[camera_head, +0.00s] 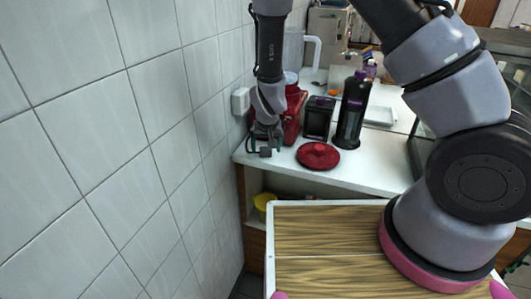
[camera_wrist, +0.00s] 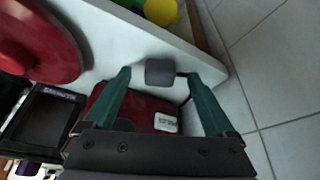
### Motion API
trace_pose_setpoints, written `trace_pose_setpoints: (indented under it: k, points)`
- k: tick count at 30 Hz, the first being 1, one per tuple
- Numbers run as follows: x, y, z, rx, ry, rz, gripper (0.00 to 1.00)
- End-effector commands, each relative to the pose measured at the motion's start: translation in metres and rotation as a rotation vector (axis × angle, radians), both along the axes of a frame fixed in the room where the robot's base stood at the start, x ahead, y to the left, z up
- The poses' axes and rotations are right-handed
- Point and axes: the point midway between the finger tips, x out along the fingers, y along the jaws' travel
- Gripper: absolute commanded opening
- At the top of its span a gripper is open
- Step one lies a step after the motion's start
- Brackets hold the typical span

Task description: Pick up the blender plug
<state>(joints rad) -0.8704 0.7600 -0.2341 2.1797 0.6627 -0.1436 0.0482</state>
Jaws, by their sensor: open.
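The blender plug appears to be a small dark grey block (camera_wrist: 160,72) on the white counter, near its edge, in the wrist view. In the head view it shows as a small dark piece (camera_head: 265,152) at the counter's left front corner. My gripper (camera_wrist: 158,76) is open, pointing down, with one finger on each side of the block and a visible gap on both sides. In the head view my gripper (camera_head: 264,143) is low over the counter. The red blender base (camera_wrist: 140,108) is partly hidden by my gripper; in the head view it stands behind my gripper (camera_head: 293,115).
A round red lid (camera_head: 318,155), a black box (camera_head: 319,118) and a black bottle (camera_head: 352,110) stand to the right on the counter (camera_head: 372,175). A white wall outlet (camera_head: 240,101) is on the tiled wall at left. A yellow object (camera_head: 264,201) sits below the counter.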

Motion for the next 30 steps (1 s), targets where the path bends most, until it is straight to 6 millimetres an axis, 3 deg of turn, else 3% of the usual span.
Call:
trace_pose_setpoints:
  k: [6, 13, 20, 30]
  points:
    - [0.009, 0.001, -0.022, 0.000, 0.001, -0.001, 0.90]
    - [0.009, 0.002, -0.023, 0.000, 0.000, 0.000, 0.90]
    - [0.009, 0.001, -0.023, 0.000, 0.000, 0.000, 0.02]
    - [0.010, 0.002, -0.015, 0.001, -0.003, 0.000, 0.00]
